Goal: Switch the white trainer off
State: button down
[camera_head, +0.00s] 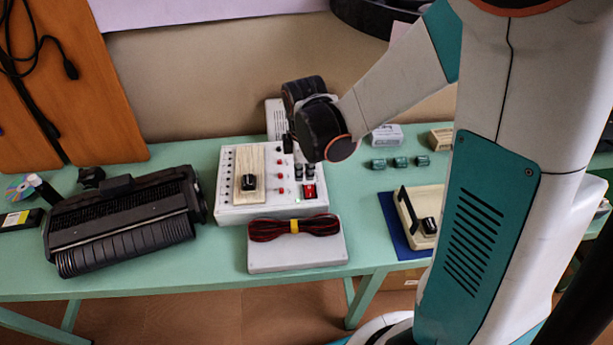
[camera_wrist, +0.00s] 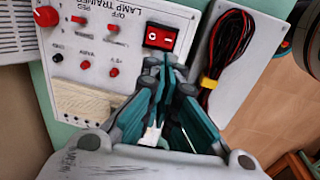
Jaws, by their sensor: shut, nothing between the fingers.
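The white trainer (camera_head: 236,214) stands on the green table, its sloped panel facing up. A red rocker switch (camera_head: 309,191) is at its right side. In the wrist view the panel (camera_wrist: 128,58) reads "LAMP TRAINER", and the red rocker (camera_wrist: 160,37), marked with a bar and a circle, sits at its edge. My gripper (camera_wrist: 165,68) is shut and empty, its fingertips just below the rocker in that picture. I cannot tell whether they touch it. In the head view my dark wrist is over the trainer's back right, and the fingertips are not clear.
A pale box (camera_head: 298,257) with a bundled red-black cable (camera_head: 294,227) lies in front of the trainer. A black ribbed device (camera_head: 125,224) stands to the left. Small green blocks (camera_head: 400,162) and a beige device on a blue mat (camera_head: 392,220) are to the right.

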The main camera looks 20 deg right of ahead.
notch_tip(320, 180, up, 6)
jog(key=r+p, duration=0.1)
jog(key=p, duration=0.1)
send_over(304, 189)
jog(key=s, duration=0.3)
jog(key=shift+w+a+f, duration=0.2)
jog(key=shift+a+f, duration=0.05)
jog(key=shift+a, duration=0.15)
jog(key=shift+w, duration=0.1)
jog(key=shift+w+d+r, duration=0.2)
jog(key=shift+w+d, duration=0.15)
jog(key=shift+w, duration=0.2)
jog(key=f+b, duration=0.1)
jog(key=f, duration=0.3)
jog(key=w+f+b, duration=0.1)
jog(key=f+b, duration=0.1)
jog(key=f, duration=0.3)
jog(key=f+b, duration=0.1)
jog(key=f, duration=0.4)
jog(key=shift+w+d+b, duration=0.15)
jog(key=shift+w+b, duration=0.15)
jog(key=shift+b, duration=0.1)
